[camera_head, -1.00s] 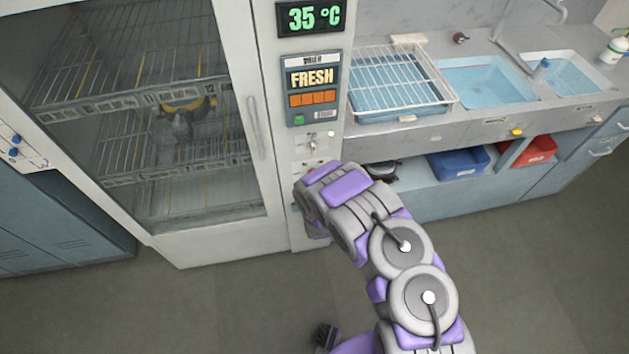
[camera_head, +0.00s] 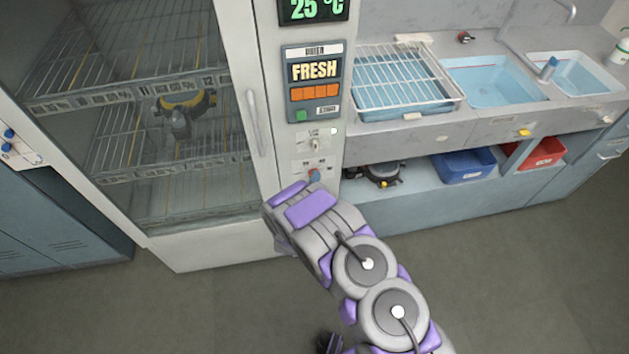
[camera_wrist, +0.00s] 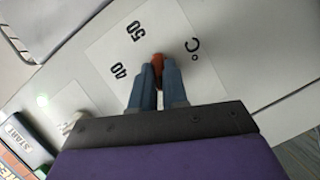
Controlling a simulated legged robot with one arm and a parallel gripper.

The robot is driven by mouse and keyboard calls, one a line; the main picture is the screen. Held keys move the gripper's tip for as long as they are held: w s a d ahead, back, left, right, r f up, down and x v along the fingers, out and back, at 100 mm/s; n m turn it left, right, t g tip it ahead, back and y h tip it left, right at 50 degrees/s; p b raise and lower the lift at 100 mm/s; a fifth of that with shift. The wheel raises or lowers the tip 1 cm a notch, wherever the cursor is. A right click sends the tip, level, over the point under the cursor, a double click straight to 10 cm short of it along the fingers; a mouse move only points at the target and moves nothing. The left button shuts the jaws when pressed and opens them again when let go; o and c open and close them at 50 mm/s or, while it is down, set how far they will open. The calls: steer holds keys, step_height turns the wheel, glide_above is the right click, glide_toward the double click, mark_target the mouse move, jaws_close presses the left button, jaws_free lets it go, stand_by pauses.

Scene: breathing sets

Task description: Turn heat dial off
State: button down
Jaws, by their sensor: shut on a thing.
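The heat dial (camera_wrist: 158,58) is a small red-orange knob on a white plate marked 40, 50 and °C in the wrist view. My gripper (camera_wrist: 159,72) has its two blue-grey fingers closed around the knob, with the red top showing between the tips. Most of my gripper is hidden behind my arm in the head view.
A switch (camera_head: 315,145) and a FRESH panel (camera_head: 314,80) sit above the dial. The glass-door cabinet (camera_head: 225,240) is at left, with a yellow-and-grey breathing set (camera_head: 183,108) inside. A counter with sinks (camera_head: 490,80) is at right. The floor in front is clear.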

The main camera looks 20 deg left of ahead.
steer(key=shift+s+a+f+n+t+b, duration=0.15)
steer(key=shift+n+t, duration=0.1)
steer(key=shift+n, duration=0.4)
steer(key=shift+d+f+n+t+b, duration=0.15)
steer(key=shift+n+t, duration=0.15)
steer(key=shift+n, duration=0.4)
steer(key=shift+s+a+f+n+t+b, duration=0.15)
steer(key=shift+n+t, duration=0.1)
steer(key=shift+n, duration=0.4)
steer(key=shift+w, duration=0.1)
steer(key=c, duration=1.4)
jaws_free()
steer(key=shift+o, duration=1.3)
steer(key=shift+w+a, duration=0.1)
steer(key=shift+a, duration=0.05)
steer(key=shift+r, duration=0.1)
steer(key=s+d+p, duration=0.2)
steer(key=s+p, duration=0.2)
steer(key=s, duration=1.3)
steer(key=shift+d+p, duration=0.3)
steer(key=shift+d, duration=0.1)
